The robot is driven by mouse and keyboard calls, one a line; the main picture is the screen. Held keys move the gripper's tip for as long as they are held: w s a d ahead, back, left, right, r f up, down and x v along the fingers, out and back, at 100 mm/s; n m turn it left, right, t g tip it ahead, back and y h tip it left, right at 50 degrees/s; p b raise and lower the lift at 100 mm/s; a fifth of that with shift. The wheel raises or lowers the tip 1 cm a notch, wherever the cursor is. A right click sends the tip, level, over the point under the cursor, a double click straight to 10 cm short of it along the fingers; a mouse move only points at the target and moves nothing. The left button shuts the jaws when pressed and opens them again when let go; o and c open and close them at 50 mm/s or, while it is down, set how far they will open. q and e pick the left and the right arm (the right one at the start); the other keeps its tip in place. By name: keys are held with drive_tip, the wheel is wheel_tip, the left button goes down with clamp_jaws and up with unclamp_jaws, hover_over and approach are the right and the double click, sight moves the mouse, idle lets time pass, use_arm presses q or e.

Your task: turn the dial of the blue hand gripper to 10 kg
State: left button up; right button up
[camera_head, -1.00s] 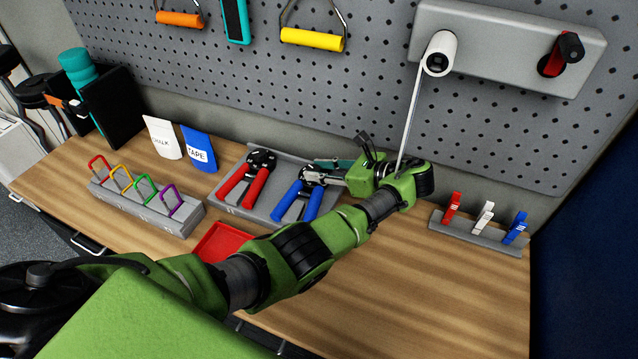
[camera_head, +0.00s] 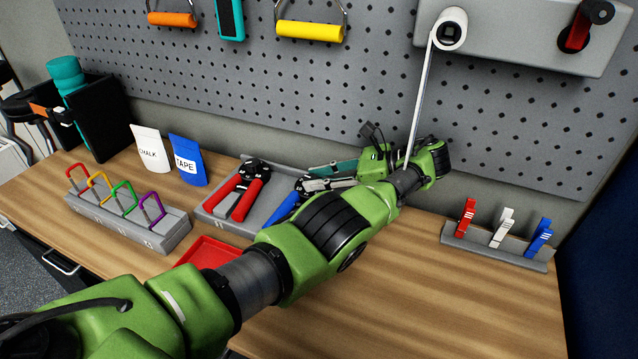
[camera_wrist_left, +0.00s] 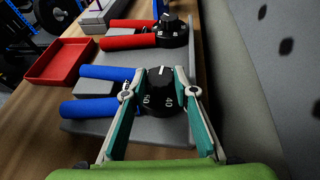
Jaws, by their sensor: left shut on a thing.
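The blue hand gripper (camera_head: 282,209) lies in a grey tray (camera_head: 216,208), partly hidden behind my left arm in the head view. In the left wrist view its two blue handles (camera_wrist_left: 95,107) point left and its black dial (camera_wrist_left: 161,97) faces the camera. White marks on the dial look like 60 and 40; the pointer and the set value are not clear. My left gripper (camera_head: 312,182) is shut on this dial, one teal-padded finger on each side, as the left wrist view (camera_wrist_left: 163,80) shows. My right gripper is not in view.
A red hand gripper (camera_head: 240,192) lies beside the blue one. A red tray (camera_head: 208,251), a rack of coloured clips (camera_head: 130,222) and a peg holder (camera_head: 497,245) stand on the bench. A white strap (camera_head: 422,100) hangs close to my left wrist. The right front bench is clear.

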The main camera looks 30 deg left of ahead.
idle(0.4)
use_arm(q)
drive_tip(key=o, duration=1.1)
drive_tip(key=shift+w+d+r, duration=0.1)
drive_tip(key=shift+d+r, duration=0.15)
drive_tip(key=shift+r, duration=0.15)
drive_tip(key=shift+a+r, duration=0.15)
drive_tip(key=shift+r, duration=0.6)
wheel_tip(320, 180, up, 8)
drive_tip(key=shift+f, duration=0.2)
drive_tip(key=shift+a, duration=0.1)
